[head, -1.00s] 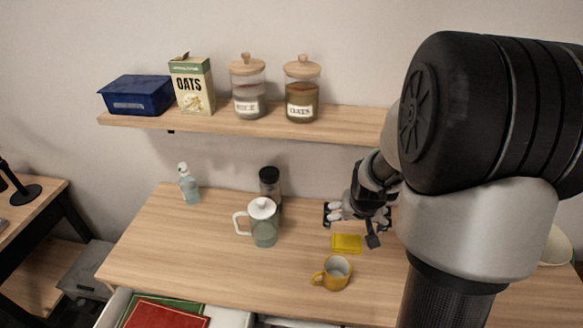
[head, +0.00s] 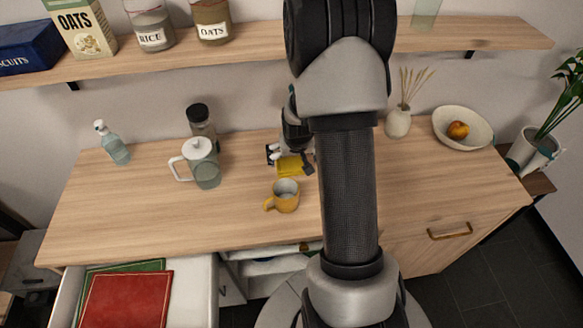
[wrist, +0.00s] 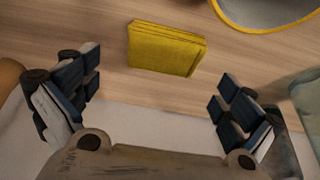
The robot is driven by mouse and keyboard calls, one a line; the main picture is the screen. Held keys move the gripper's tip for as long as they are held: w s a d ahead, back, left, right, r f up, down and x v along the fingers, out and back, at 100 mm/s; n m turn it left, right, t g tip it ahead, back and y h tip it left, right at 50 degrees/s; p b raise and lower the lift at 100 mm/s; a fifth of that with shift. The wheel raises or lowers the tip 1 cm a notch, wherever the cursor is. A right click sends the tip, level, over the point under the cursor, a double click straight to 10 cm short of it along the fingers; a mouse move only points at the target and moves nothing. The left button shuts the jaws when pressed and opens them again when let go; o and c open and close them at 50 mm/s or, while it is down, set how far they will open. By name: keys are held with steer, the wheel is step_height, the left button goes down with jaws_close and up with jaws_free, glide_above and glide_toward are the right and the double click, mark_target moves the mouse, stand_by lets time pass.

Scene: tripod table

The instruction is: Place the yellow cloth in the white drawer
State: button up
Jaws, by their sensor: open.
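The yellow cloth (head: 290,166) lies folded on the wooden counter, behind the yellow mug. In the wrist view the folded cloth (wrist: 165,48) lies ahead of and between my spread fingers. My gripper (wrist: 158,100) is open and empty, with the cloth apart from both fingers. In the head view my gripper (head: 290,160) is at the cloth, partly hidden by my arm. The white drawer (head: 205,285) is pulled out at the front left. A red cloth (head: 125,300) and a green cloth (head: 95,275) lie in it.
The yellow mug (head: 286,196) stands just in front of the cloth. A glass pitcher (head: 205,170), a dark-lidded jar (head: 202,125) and a spray bottle (head: 115,148) stand to the left. A shelf (head: 250,42) overhangs the back. The counter's front left is clear.

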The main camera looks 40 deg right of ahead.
mark_target(292, 164)
steer(key=b+x, duration=0.2)
steer(key=x, duration=0.1)
steer(key=b+x, duration=0.1)
steer(key=shift+s+a+f, duration=0.15)
steer(key=shift+a+f, duration=0.15)
steer(key=shift+f, duration=0.05)
steer(key=shift+w+d+f, duration=0.15)
steer(key=shift+w+f, duration=0.05)
steer(key=shift+f, duration=0.05)
steer(key=shift+r, duration=0.1)
steer(key=shift+c, duration=0.2)
steer(key=c, duration=0.9)
steer(key=shift+c, duration=0.2)
steer(key=shift+r, duration=0.1)
